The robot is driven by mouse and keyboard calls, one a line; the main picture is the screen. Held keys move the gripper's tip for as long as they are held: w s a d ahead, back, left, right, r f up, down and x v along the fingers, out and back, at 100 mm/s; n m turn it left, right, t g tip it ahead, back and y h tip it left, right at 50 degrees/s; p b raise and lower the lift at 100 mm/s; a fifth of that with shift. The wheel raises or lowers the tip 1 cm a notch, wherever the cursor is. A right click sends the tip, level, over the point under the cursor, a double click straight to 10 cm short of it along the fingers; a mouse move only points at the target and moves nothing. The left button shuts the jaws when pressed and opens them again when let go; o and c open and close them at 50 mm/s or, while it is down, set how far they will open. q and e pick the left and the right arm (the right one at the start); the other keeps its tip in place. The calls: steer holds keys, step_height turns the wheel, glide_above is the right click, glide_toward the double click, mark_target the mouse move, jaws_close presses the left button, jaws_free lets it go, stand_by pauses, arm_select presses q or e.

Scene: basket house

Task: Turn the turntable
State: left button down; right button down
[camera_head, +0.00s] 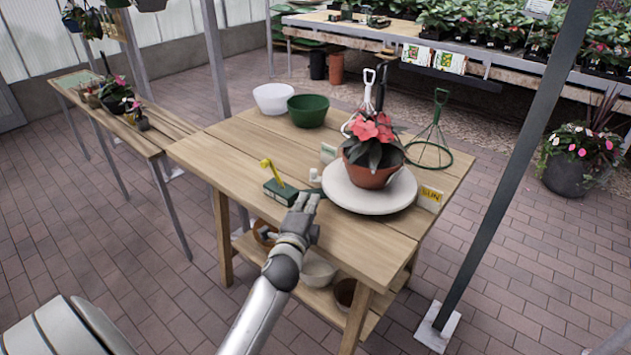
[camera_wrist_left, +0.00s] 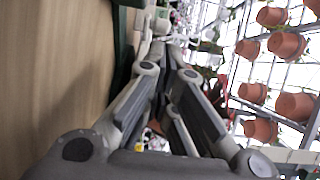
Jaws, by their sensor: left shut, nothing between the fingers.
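The turntable (camera_head: 345,193) is a round, pale disc on the wooden table in the head view. A terracotta pot with a red-flowered plant (camera_head: 371,160) stands on it. A small white knob (camera_head: 315,177) is at its left edge. My left gripper (camera_head: 307,200) is shut and empty, just left of the disc, over the table's front part. I cannot tell whether it touches the disc or the knob. In the left wrist view the fingers (camera_wrist_left: 170,50) point away beside the wooden tabletop. My right gripper is not in view.
A green block with a yellow stick (camera_head: 281,190) lies just left of the gripper. A yellow SUN sign (camera_head: 430,197) stands at the disc's right. White (camera_head: 273,98) and green (camera_head: 308,110) bowls and a green wire stand (camera_head: 430,140) are behind. A dark post (camera_head: 500,170) rises at right.

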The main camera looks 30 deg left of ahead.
mark_target(314, 175)
arm_select(q)
steer(key=x, duration=0.9)
steer(key=shift+f, duration=0.1)
steer(key=shift+w+a+b, duration=0.35)
steer(key=shift+w+a, duration=0.25)
steer(key=shift+w, duration=0.2)
steer(key=shift+w+a+b, duration=0.3)
steer(key=shift+w+a, duration=0.35)
steer(key=shift+w, duration=0.1)
